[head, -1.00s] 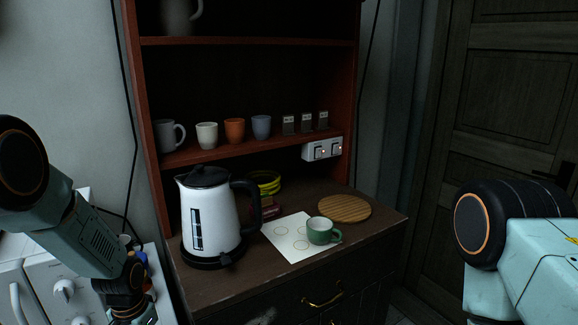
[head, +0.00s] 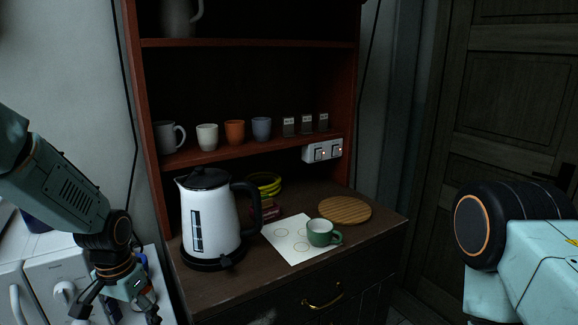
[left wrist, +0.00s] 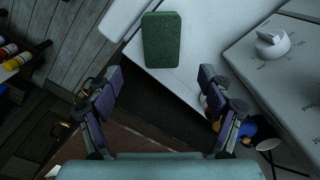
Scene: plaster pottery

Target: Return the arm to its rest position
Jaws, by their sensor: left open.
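My left gripper (head: 115,309) hangs at the lower left in the head view, in front of the white appliance and left of the cabinet. In the left wrist view its two fingers (left wrist: 158,92) are spread wide with nothing between them. The gripper is open and empty. On the right of the head view only a link and dark joint of my right arm show; its gripper is out of the picture.
A white kettle (head: 208,222), a green cup (head: 320,233) on a paper sheet (head: 285,247) and a round wooden board (head: 345,210) stand on the cabinet top. Mugs line the shelf. A green block (left wrist: 161,40) lies on a white surface beyond my left fingers.

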